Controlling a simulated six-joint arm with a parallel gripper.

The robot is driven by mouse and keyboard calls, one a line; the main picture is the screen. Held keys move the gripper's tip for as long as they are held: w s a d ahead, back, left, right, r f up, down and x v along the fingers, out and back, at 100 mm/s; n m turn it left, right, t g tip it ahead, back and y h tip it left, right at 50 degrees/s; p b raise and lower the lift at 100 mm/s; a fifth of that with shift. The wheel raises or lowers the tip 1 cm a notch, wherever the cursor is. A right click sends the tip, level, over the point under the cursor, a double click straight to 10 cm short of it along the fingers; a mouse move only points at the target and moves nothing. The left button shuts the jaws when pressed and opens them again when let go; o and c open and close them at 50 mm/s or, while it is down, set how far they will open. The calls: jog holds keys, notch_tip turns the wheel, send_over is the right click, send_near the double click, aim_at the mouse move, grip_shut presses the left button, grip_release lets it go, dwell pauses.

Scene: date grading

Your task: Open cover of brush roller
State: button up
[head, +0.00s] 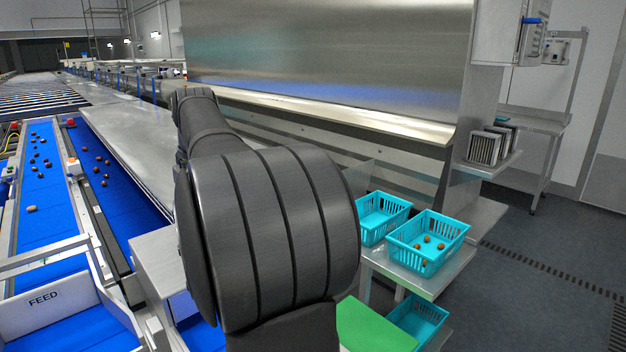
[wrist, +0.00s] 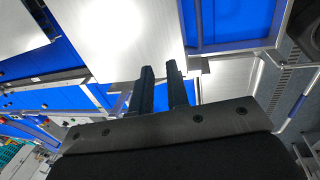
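A long flat steel cover plate (head: 130,140) lies beside the blue belts on the left in the head view. I take it as the brush roller's cover, but no label shows this. A pale metal plate (wrist: 115,35) fills the upper middle of the wrist view; I cannot tell whether it is the same one. My gripper (wrist: 160,70) has two dark fingers pointing at that plate's lower edge. A narrow gap shows between them, with nothing held. Whether they touch the plate is unclear. In the head view my arm hides the gripper and the brush roller is not seen.
Blue belts with dates (head: 40,185) run at left, with a FEED chute (head: 45,298) in front. A tall steel panel (head: 330,55) stands behind. Turquoise baskets (head: 425,258) stand on a side table at right, one holding several dates. The floor (head: 530,250) at right is clear.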

grip_shut()
jog(key=w+d+f+n+t+h, duration=0.1)
jog(key=w+d+f+n+t, duration=0.25)
jog(key=d, duration=0.65)
jog(key=w+d+f+n+t+h, duration=0.15)
jog(key=w+d+t, duration=0.35)
jog(key=d, duration=0.5)
jog(key=s+a+f+n+y, duration=0.3)
jog(key=s+f+n+y, duration=0.3)
jog(key=s, duration=0.5)
jog(key=s+a+f+n+y, duration=0.3)
jog(key=s+f+n+y, duration=0.3)
jog(key=s, duration=0.5)
jog(key=w+a+n+h, duration=0.1)
jog(key=w+a, duration=0.7)
